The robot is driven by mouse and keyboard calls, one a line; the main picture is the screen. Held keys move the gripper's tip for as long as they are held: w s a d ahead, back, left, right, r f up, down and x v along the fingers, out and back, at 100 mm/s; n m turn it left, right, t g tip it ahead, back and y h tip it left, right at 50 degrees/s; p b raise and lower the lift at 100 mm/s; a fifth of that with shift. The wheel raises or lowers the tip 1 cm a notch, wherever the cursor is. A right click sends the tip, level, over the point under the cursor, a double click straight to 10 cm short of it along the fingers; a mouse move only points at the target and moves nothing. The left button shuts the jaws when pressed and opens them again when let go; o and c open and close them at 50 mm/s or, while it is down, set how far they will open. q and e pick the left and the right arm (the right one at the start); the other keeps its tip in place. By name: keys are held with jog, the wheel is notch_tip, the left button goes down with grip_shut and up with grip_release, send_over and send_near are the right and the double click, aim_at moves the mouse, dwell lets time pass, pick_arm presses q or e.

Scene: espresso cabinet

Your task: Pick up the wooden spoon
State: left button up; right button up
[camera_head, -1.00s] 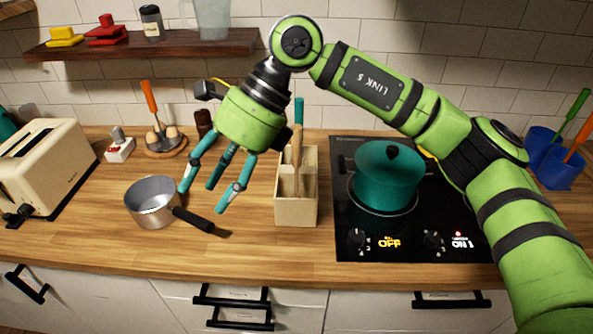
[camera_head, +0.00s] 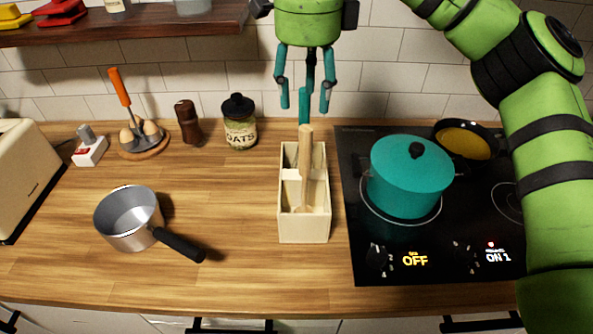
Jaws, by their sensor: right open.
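The wooden spoon (camera_head: 306,150) stands upright in a cream utensil holder (camera_head: 304,228) on the counter, its light handle sticking up above the rim. Its lower end is hidden in the holder. My right gripper (camera_head: 306,106) is above and behind the holder in the picture, fingers pointing down, spread open and empty. My left gripper is not in view.
A steel saucepan (camera_head: 130,220) stands left of the holder. A teal pot (camera_head: 408,180) and a dark pan (camera_head: 466,142) stand on the black hob at right. An oats jar (camera_head: 240,125) stands near the wall, below a wooden shelf (camera_head: 130,32). Counter between saucepan and holder is clear.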

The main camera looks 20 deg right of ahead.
aim_at(306, 125)
jog(key=f, duration=0.1)
jog(key=f+b, duration=0.2)
jog(key=f, duration=0.1)
jog(key=shift+w, duration=0.25)
jog(key=shift+s+f+b, duration=0.5)
jog(key=shift+f+b, duration=0.2)
jog(key=shift+b, duration=0.45)
jog(key=shift+s+f, duration=0.1)
jog(key=shift+f, duration=0.05)
jog(key=shift+w+f, duration=0.3)
jog(key=shift+f, duration=0.35)
jog(key=shift+f+p, duration=0.3)
jog(key=shift+f, duration=0.1)
jog(key=f+p, duration=0.1)
jog(key=f, duration=0.3)
jog(key=shift+w+d+f+p, duration=0.2)
jog(key=shift+p, duration=0.2)
jog(key=shift+f, duration=0.25)
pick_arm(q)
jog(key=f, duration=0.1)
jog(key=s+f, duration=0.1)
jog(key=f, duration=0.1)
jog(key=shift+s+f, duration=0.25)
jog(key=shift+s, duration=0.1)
pick_arm(e)
jog(key=shift+f, duration=0.1)
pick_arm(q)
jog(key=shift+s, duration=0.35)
pick_arm(e)
grip_shut()
